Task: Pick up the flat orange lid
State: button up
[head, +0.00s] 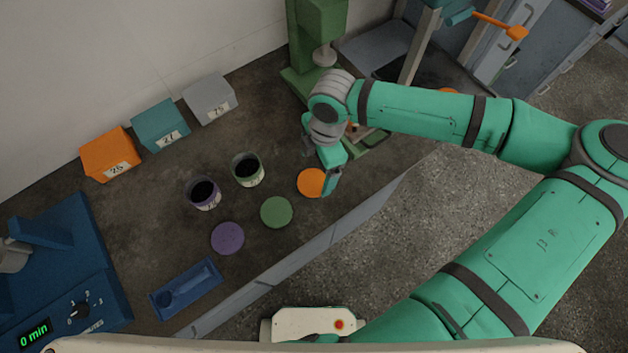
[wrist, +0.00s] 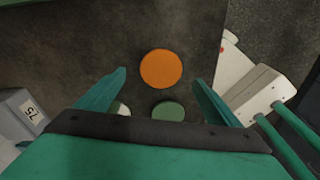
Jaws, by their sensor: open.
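The flat orange lid (head: 311,182) lies on the dark bench top near its front edge, to the right of the green lid. In the wrist view the orange lid (wrist: 161,69) lies just beyond and between the fingertips. My gripper (head: 329,190) is above the bench beside the orange lid and covers its right part in the head view. In the wrist view my gripper (wrist: 160,80) is open, with one finger on each side and nothing between them. I cannot tell the exact height of the fingertips above the lid.
A green lid (head: 277,212) and a purple lid (head: 228,238) lie to the left. Two open jars (head: 248,170) (head: 204,193) with dark contents stand behind them. A blue tray (head: 187,288) lies front left. A green machine (head: 318,40) stands at the back, and numbered boxes (head: 160,125) line the wall.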

aim_at(313, 182)
jog(key=shift+s+a+f, duration=0.15)
jog(key=shift+f, duration=1.3)
jog(key=shift+s+a+f, duration=0.1)
jog(key=shift+a+f, duration=0.05)
jog(key=shift+f, duration=1.3)
jog(key=shift+c, duration=0.2)
jog(key=c, duration=1.1)
